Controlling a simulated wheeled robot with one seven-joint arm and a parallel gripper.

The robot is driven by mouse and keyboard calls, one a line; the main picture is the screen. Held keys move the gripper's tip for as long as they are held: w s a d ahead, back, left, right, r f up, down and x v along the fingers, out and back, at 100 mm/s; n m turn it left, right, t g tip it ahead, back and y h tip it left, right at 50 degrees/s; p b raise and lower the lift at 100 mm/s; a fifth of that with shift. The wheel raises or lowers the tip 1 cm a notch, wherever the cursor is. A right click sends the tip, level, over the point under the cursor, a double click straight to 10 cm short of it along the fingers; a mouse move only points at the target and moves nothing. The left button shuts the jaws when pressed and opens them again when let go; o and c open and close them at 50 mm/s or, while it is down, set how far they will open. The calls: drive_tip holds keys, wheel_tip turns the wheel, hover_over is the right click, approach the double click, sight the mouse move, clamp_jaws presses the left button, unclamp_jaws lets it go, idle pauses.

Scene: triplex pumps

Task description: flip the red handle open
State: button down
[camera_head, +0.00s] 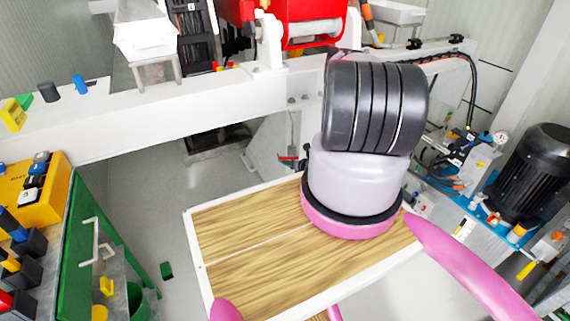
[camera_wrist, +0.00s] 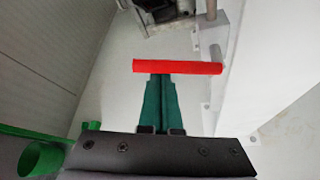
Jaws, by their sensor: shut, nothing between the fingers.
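The red handle (camera_wrist: 180,67) is a straight bar lying across the upper middle of the wrist view, its right end beside a grey upright pipe. In the head view it is a small red piece (camera_head: 288,158) just left of my arm. My gripper (camera_wrist: 160,78) has green fingers that are shut together and empty. The fingertips point at the left-middle part of the bar and meet its lower edge in the picture. I cannot tell whether they touch it.
A white beam (camera_head: 150,113) crosses behind the handle, with red machinery (camera_head: 300,15) above. A green-framed bench with a yellow control box (camera_head: 35,190) stands at left. A black motor (camera_head: 535,170) stands at right. Grey floor (camera_head: 150,200) is open at left of centre.

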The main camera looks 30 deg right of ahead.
drive_tip(key=shift+w+d+r+m+t+y, duration=0.1)
drive_tip(key=shift+d+r+m+t+y, duration=0.25)
drive_tip(key=shift+d+r+m+y, duration=0.75)
drive_tip(key=shift+d+r+m+t+y, duration=0.4)
drive_tip(key=shift+d+r+m+y, duration=0.4)
drive_tip(key=shift+m, duration=0.65)
drive_tip(key=shift+w+d+r+m+t+y, duration=0.1)
drive_tip(key=shift+d+r+m+t+y, duration=0.25)
drive_tip(key=shift+d+r+m+y, duration=0.6)
drive_tip(key=shift+d+f+m+h, duration=0.15)
drive_tip(key=shift+d+m+h, duration=0.1)
drive_tip(key=shift+d+m, duration=0.05)
